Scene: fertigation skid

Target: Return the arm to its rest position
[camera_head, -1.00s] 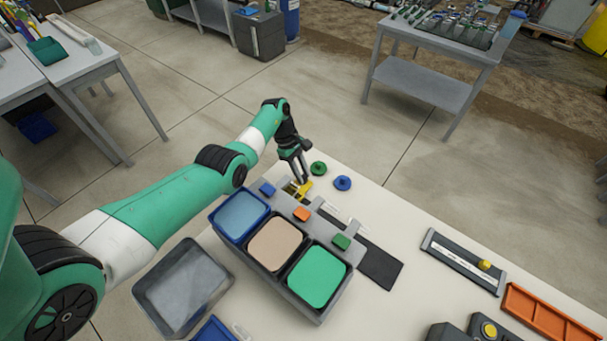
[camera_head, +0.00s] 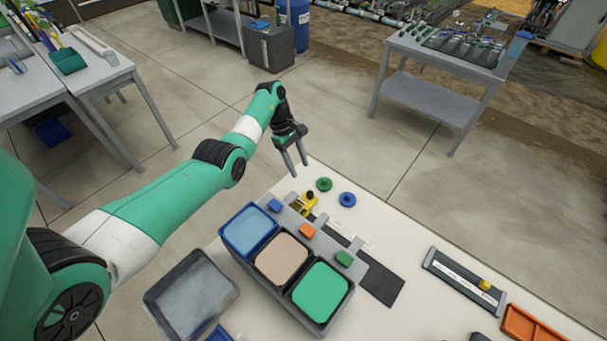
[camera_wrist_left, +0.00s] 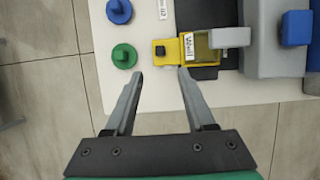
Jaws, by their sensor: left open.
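My left gripper (camera_head: 296,172) is open and empty. It hangs above the far left edge of the white table (camera_head: 415,246). In the left wrist view its two fingers (camera_wrist_left: 160,74) are spread, with nothing between them. Beyond the fingertips in that view is a yellow fixture (camera_wrist_left: 198,47) with a label and a black knob; it also shows in the head view (camera_head: 308,204), just right of the gripper. My left arm (camera_head: 190,190) reaches in from the left. My right gripper is not in view.
The table holds a three-bin unit with blue (camera_head: 248,231), beige (camera_head: 282,259) and green (camera_head: 320,291) bins. Green (camera_head: 324,184) and blue (camera_head: 347,199) round knobs lie near its far edge. A grey tray (camera_head: 232,296) is at the lower left.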

